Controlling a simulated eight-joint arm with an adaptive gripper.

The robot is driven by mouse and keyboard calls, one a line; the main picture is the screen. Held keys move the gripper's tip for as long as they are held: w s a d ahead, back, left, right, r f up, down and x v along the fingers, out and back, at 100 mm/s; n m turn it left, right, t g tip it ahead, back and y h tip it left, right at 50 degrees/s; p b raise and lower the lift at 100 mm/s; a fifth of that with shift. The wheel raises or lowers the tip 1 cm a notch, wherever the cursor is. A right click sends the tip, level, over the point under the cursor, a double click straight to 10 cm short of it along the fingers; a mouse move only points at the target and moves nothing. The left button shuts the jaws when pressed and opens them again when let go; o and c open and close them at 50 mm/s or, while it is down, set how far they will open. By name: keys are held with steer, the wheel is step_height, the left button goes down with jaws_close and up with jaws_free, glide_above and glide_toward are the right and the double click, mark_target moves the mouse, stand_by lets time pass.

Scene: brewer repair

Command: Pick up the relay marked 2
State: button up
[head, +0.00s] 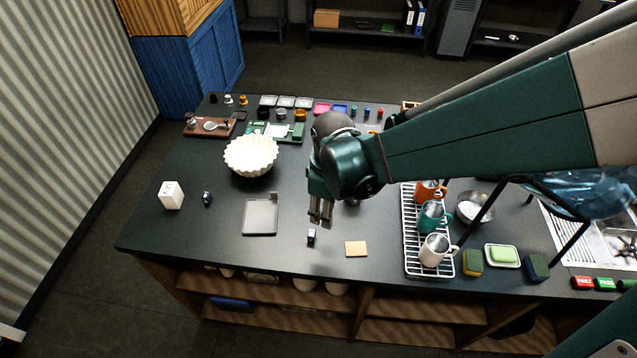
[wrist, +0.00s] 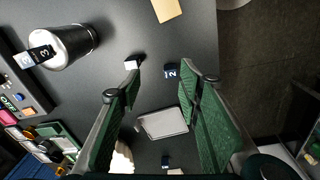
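The relay marked 2 (wrist: 171,71) is a small dark block with a white 2 on its label. It stands on the dark counter, and the relay also shows in the head view (head: 311,237), just below my gripper's fingertips. My gripper (head: 320,222) points down over the counter. In the wrist view my gripper (wrist: 160,70) has its green fingers wide apart, with nothing between them. The relay shows between the fingertips, nearer the right one; it looks apart from both and lower down.
A grey tray (head: 260,217) and a tan pad (head: 356,249) lie on either side. A small white-faced block (wrist: 133,63) is by the left fingertip. A cylinder (wrist: 72,45) with a label marked 3 beside it stands farther left. A mug rack (head: 413,262) is right.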

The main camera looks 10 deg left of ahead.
steer(key=n, duration=0.2)
glide_above(312, 233)
steer(key=shift+g, duration=0.4)
step_height(312, 233, down, 4)
steer(key=shift+s+a+f, duration=0.1)
steer(key=shift+a+f, duration=0.05)
steer(key=shift+f, duration=0.1)
steer(key=shift+f, duration=1.3)
steer(key=shift+f, duration=0.15)
steer(key=shift+f, duration=2.45)
steer(key=shift+c, duration=0.3)
steer(key=c, duration=0.9)
